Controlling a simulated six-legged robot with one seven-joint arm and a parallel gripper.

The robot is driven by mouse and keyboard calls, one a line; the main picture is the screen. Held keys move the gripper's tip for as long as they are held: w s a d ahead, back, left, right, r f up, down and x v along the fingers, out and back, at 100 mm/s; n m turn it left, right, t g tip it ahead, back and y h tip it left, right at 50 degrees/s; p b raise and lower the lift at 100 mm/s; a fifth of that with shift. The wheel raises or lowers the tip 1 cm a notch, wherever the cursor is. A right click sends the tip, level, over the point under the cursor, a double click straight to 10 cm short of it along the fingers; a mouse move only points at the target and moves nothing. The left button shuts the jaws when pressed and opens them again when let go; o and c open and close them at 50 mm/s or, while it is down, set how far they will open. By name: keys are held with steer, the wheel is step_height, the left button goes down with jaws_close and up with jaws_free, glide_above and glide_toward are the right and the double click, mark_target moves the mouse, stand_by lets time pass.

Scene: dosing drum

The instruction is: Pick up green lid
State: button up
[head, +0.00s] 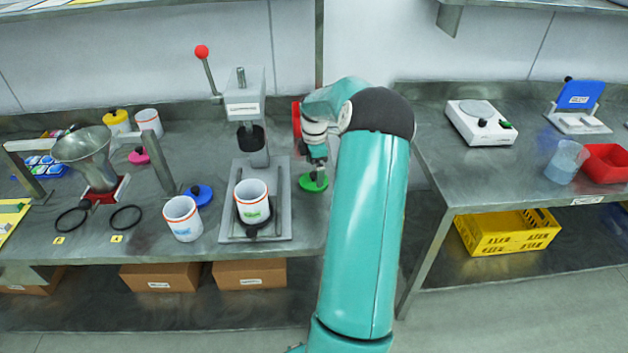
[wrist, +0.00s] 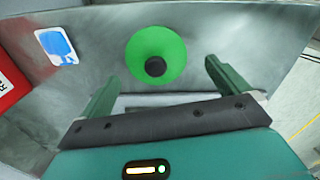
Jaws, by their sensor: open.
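The green lid (head: 313,184) lies flat on the steel bench near its right edge, to the right of the press. In the wrist view the green lid (wrist: 157,54) is a round disc with a dark knob at its middle. My gripper (head: 317,177) is above the lid in the head view and partly covers it. In the wrist view my gripper (wrist: 158,80) is open and empty. Its two green fingers are apart, with the lid beyond and between them.
The press (head: 245,120) stands left of the lid, with a white jar (head: 252,203) with a green label on its base. A red box (wrist: 8,85) is at the left in the wrist view. A blue lid (head: 199,195) and another white jar (head: 182,219) stand further left. A gap separates the benches.

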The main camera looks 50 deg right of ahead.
mark_target(314, 174)
steer(key=f, duration=0.4)
steer(key=shift+w+d+f, duration=0.15)
steer(key=shift+w+f, duration=0.1)
steer(key=shift+w, duration=0.05)
steer(key=c, duration=0.9)
steer(key=shift+o, duration=0.2)
